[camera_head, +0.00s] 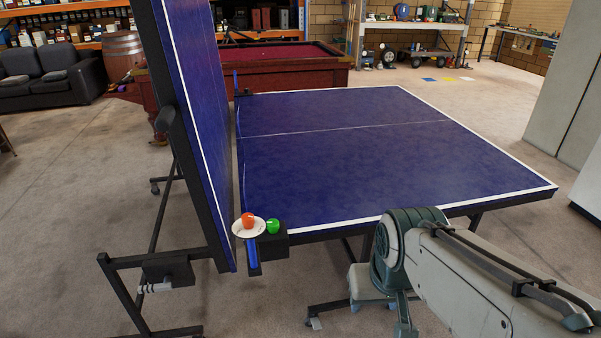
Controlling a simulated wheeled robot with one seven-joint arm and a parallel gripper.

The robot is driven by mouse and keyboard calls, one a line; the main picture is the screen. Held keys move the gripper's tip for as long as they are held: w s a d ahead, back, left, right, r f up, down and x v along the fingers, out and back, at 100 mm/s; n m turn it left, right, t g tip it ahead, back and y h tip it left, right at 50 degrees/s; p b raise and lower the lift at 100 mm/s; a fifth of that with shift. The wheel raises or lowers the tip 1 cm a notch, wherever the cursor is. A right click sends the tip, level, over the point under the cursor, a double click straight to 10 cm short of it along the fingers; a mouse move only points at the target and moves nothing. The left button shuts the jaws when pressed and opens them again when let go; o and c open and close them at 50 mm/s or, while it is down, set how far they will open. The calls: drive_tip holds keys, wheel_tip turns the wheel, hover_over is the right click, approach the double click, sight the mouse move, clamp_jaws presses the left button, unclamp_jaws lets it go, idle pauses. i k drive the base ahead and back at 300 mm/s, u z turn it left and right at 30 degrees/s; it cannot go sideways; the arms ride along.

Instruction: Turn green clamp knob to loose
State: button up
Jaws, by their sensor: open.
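The green clamp knob (273,226) is a small, round, bright green piece. It sits on the black clamp block (274,246) at the near left corner of the blue table tennis table (350,150). How far the knob is turned cannot be told at this size. My arm comes in from the lower right and bends in front of the table's near edge, to the right of the knob and apart from it. No gripper fingers can be made out; the end of my arm is hidden behind its own links or out of the frame.
An orange ball (248,219) rests on a white dish (238,230) just left of the knob. The folded-up table half (200,100) stands upright close on the left, on a black wheeled frame (150,268). A red pool table (290,60) stands behind. Bare floor lies in front.

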sight(272, 224)
drive_tip(key=k, duration=0.6)
drive_tip(key=u, duration=0.55)
drive_tip(key=i, duration=1.25)
drive_tip(key=z, duration=0.8)
